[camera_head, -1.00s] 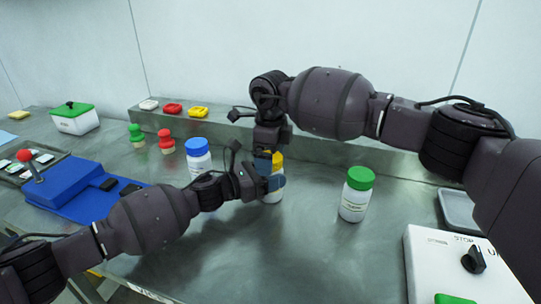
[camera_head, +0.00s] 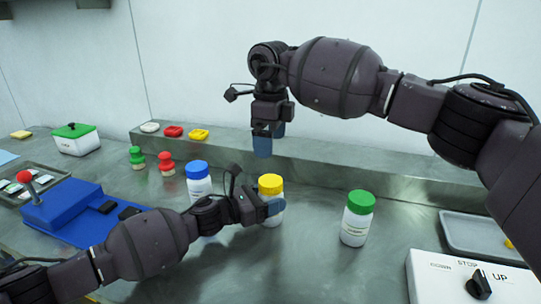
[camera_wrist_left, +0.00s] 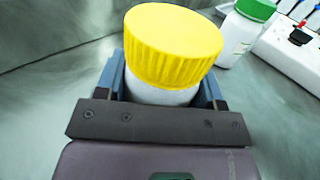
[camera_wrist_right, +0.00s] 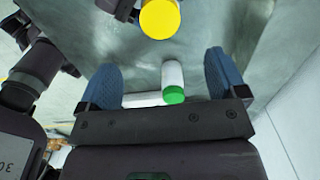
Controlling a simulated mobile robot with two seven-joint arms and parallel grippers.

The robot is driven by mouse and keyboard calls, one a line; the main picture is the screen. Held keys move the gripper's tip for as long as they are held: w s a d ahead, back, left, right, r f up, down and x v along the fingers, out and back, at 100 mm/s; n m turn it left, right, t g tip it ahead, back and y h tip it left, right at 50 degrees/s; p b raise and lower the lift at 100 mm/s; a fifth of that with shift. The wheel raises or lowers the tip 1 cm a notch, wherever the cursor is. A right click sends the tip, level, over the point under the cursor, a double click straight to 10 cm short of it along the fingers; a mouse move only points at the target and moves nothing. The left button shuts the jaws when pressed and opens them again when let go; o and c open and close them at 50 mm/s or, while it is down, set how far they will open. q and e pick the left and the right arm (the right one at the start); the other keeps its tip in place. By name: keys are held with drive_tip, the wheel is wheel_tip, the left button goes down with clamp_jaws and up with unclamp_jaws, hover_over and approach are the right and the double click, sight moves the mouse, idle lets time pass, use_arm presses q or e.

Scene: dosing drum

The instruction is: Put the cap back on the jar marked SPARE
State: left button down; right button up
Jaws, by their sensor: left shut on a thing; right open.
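A white jar (camera_head: 272,220) with a yellow cap (camera_head: 270,183) stands on the steel table. My left gripper (camera_head: 262,209) is shut around its body from the left. In the left wrist view the yellow cap (camera_wrist_left: 172,35) sits on top of the white jar body (camera_wrist_left: 160,95); whether it is fully seated I cannot tell. My right gripper (camera_head: 264,145) is open and empty, above and behind the yellow cap, apart from it. A blue-capped jar (camera_head: 198,183) stands to the left, a green-capped jar (camera_head: 357,219) to the right. I cannot read SPARE on any label.
A steel ledge (camera_head: 330,168) runs along the back with white, red and yellow pieces (camera_head: 173,131) on it. A control box (camera_head: 465,280) with a black knob and a grey tray (camera_head: 480,235) are at right. A blue device (camera_head: 68,205) with a red-topped lever is at left.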

drive_tip(key=shift+r, duration=0.6)
use_arm(q)
drive_tip(key=shift+c, duration=0.8)
unclamp_jaws()
drive_tip(key=p+v, duration=0.1)
drive_tip(key=v, duration=0.8)
drive_tip(key=shift+s+a, duration=0.1)
drive_tip(key=shift+v, duration=0.8)
use_arm(e)
drive_tip(key=shift+s+r, duration=0.2)
drive_tip(key=shift+r, duration=1.05)
